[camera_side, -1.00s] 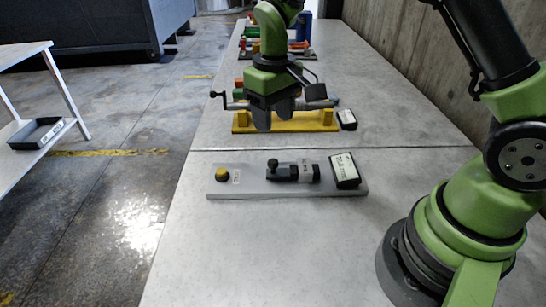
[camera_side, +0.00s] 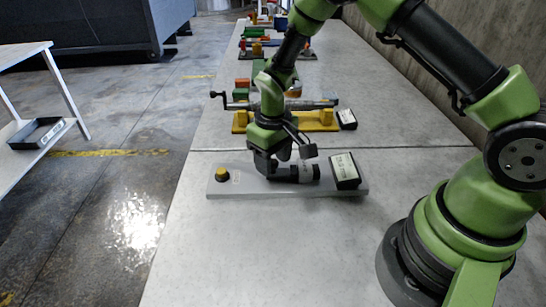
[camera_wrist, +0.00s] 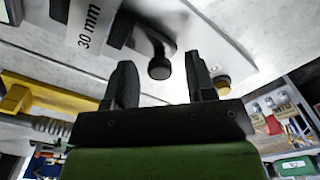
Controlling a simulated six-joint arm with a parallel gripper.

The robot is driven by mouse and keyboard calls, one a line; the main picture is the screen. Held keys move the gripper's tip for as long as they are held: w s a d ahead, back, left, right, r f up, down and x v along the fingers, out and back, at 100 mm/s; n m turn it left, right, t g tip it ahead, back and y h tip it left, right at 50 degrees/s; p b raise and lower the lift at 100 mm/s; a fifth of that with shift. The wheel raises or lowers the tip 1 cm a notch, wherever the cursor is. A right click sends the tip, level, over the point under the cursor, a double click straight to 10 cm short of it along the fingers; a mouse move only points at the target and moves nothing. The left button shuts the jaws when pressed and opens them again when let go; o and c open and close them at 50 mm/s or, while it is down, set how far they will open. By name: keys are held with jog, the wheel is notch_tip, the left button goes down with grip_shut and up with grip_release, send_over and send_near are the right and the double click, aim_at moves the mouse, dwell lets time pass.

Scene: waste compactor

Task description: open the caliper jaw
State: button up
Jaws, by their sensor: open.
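The caliper (camera_side: 305,173) lies on a grey base plate (camera_side: 240,188) on the near part of the table. Its dark body is partly hidden by my gripper in the side view. In the wrist view a "30 mm" label (camera_wrist: 88,27) and a round black knob (camera_wrist: 159,67) of the caliper show. My gripper (camera_side: 272,168) is low over the caliper's left end, and its open fingers (camera_wrist: 160,80) stand on either side of the knob in the wrist view. I cannot tell whether they touch it.
A yellow button (camera_side: 222,174) sits at the plate's left end. A black box with a white label (camera_side: 345,170) stands at its right end. Behind is a yellow fixture (camera_side: 310,121) with a crank. The table in front of the plate is bare.

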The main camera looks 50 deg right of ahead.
jog(key=shift+c, duration=0.4)
grip_shut()
jog(key=shift+w+a, duration=0.55)
jog(key=shift+w, duration=0.05)
jog(key=shift+o, duration=0.4)
grip_release()
notch_tip(320, 180, up, 10)
jog(key=shift+r, duration=0.15)
